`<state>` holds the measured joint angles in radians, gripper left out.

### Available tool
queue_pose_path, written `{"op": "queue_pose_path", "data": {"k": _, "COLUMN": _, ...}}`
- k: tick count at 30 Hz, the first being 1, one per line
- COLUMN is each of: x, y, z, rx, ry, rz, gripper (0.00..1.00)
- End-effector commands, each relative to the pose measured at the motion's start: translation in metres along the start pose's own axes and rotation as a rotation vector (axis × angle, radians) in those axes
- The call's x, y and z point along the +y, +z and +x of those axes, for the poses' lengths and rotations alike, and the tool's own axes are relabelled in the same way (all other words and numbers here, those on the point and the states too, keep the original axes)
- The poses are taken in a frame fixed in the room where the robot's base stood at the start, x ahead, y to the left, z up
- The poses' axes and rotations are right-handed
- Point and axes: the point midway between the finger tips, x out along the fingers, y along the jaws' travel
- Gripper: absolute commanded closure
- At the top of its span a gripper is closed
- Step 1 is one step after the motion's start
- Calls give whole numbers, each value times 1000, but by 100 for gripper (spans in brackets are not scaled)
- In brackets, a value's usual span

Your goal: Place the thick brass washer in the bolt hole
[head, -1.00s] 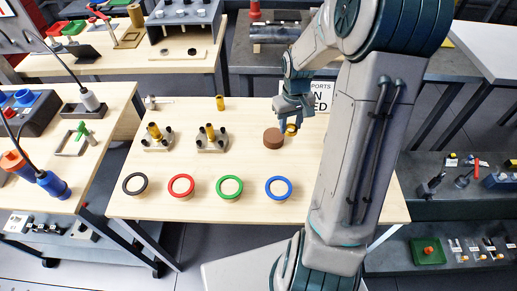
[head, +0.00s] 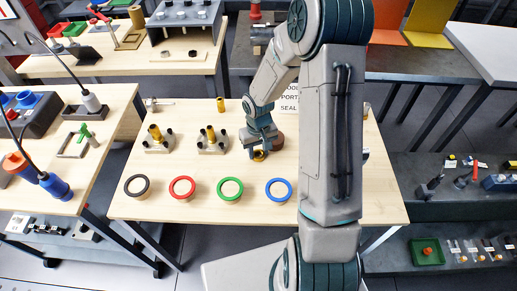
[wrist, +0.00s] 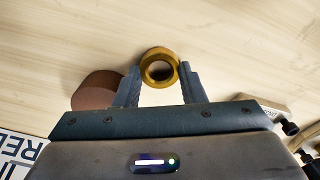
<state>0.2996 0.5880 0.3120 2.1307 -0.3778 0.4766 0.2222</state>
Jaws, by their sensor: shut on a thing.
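The thick brass washer (wrist: 146,66) is a gold ring held between the fingertips of my gripper (wrist: 160,75) in the wrist view. In the head view, the washer (head: 259,156) shows just below my gripper (head: 262,149), which is shut on it above the wooden table. Two light mounts with dark bolts and upright brass cylinders, the left mount (head: 158,147) and the right mount (head: 211,148), stand left of my gripper. The right one is closer. I cannot make out which opening is the bolt hole.
A brown disc (head: 279,141) sits just right of my gripper, partly hidden by it. A black ring (head: 137,195), red ring (head: 182,197), green ring (head: 230,198) and blue ring (head: 279,198) line the table's front. A small brass cylinder (head: 220,104) stands behind the mounts.

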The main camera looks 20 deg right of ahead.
Motion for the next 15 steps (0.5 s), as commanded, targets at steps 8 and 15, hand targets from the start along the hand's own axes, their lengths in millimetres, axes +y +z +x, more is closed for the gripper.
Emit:
{"op": "queue_pose_path", "data": {"k": 8, "x": 0, "y": 0, "z": 3, "rx": 1, "ry": 0, "rz": 0, "gripper": 89}}
{"op": "queue_pose_path", "data": {"k": 15, "x": 0, "y": 0, "z": 2, "rx": 1, "ry": 0, "rz": 0, "gripper": 54}}
